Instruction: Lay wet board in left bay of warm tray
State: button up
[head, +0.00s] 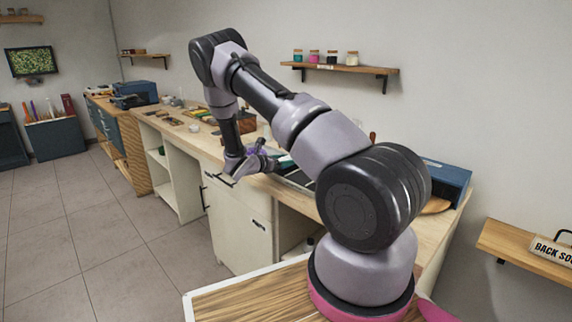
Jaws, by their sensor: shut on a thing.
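My gripper (262,158) is small in the head view, low over the long wooden counter near its front edge. It is shut on a thin pale teal piece (285,160), which looks like the wet board, though its outline is too small and covered to be sure. A dark tray (299,179) lies on the counter just to the right of the gripper, partly hidden behind my arm. It may be the warm tray; its bays cannot be told apart from here.
The counter (152,119) runs back left with several small tools and blocks on it. A blue box-shaped machine (447,180) stands at its right end, behind my arm. A wall shelf (345,69) holds several jars. The tiled floor (95,230) at left is clear.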

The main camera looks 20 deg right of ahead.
jog(key=shift+f, duration=0.7)
jog(key=shift+f, duration=0.15)
jog(key=o, duration=1.4)
jog(key=shift+c, duration=0.2)
jog(key=shift+a+r, duration=0.1)
jog(key=shift+r, duration=0.1)
jog(key=v, duration=1.1)
jog(key=s+d+r+m+g+y, duration=0.1)
jog(key=s+r+m+g+y, duration=0.6)
jog(key=s+r+m, duration=1.05)
jog(key=s+a+r+m+t+y, duration=0.4)
jog(key=s+r+y, duration=0.1)
jog(key=s+r, duration=0.3)
jog(key=s+a+r+m+t+y, duration=0.4)
jog(key=s+r, duration=0.3)
jog(key=r, duration=0.2)
jog(key=shift+s+a+r+m+t+y, duration=0.3)
jog(key=shift+s+a+r+m+y, duration=0.1)
jog(key=shift+a+y, duration=0.15)
